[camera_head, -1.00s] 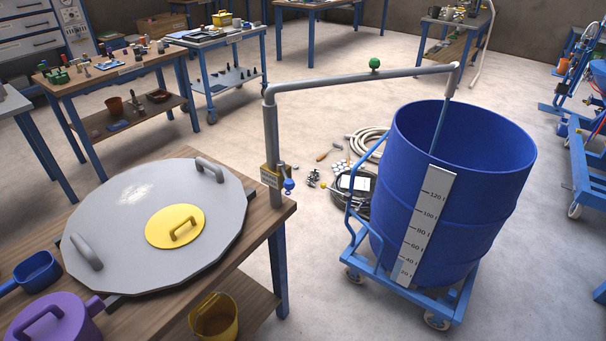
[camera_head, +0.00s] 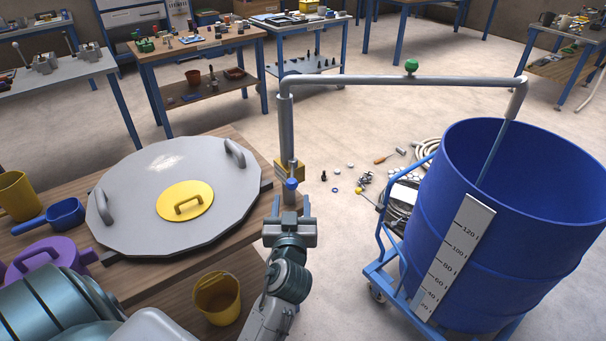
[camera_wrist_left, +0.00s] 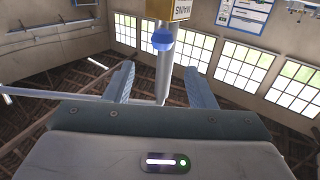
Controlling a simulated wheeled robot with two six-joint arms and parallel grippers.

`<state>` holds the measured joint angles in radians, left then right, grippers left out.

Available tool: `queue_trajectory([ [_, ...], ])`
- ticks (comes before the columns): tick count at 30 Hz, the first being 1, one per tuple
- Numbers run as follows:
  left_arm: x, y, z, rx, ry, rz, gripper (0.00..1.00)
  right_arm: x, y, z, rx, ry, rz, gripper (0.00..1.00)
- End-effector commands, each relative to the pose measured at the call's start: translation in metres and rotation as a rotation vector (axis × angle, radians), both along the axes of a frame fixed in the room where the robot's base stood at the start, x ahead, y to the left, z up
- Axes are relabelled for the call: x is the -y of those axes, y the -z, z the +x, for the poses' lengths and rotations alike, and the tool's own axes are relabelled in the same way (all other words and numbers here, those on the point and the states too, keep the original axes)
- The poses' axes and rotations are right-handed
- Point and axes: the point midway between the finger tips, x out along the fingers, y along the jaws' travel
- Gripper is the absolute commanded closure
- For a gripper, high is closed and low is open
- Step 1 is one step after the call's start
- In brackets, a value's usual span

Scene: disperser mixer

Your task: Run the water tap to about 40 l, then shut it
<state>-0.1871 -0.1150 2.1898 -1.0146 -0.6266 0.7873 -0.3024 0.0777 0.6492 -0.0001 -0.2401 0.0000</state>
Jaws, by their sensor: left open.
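The water tap (camera_head: 291,183) is a small blue handle on the upright grey pipe by the bench corner; it also shows in the left wrist view (camera_wrist_left: 162,40). My left gripper (camera_head: 291,202) is open and empty just below and in front of the handle, which appears between and beyond its fingers (camera_wrist_left: 162,85). The pipe's spout (camera_head: 517,97) hangs over the blue drum (camera_head: 545,235), with a thin bluish stream or tube below it. The gauge (camera_head: 460,255) looks bluish at its bottom, up to about the 40 l mark. The water surface is hidden. My right gripper is out of view.
A round grey lid (camera_head: 135,215) with a yellow cover (camera_head: 185,201) lies on the wooden bench. A yellow bucket (camera_head: 217,297) stands below. The drum's blue trolley (camera_head: 383,268) and a hose are right of the pipe.

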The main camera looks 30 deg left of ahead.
Motion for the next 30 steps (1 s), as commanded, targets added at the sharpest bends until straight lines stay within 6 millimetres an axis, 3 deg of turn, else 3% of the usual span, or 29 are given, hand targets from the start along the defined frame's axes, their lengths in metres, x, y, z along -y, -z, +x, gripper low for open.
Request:
queue_trajectory([
  [5, -0.01, -0.004, 0.018, 0.001, 0.002, 0.005, 0.5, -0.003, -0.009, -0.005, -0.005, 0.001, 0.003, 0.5],
  [12, -0.035, -0.004, 0.058, -0.001, 0.001, 0.005, 0.5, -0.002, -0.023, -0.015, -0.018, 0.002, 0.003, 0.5],
  [18, -0.049, -0.002, 0.082, -0.002, 0.001, 0.003, 0.5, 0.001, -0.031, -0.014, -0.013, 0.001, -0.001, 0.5],
  [30, -0.055, 0.0, 0.091, -0.001, 0.002, 0.002, 0.5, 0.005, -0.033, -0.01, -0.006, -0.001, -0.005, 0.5],
])
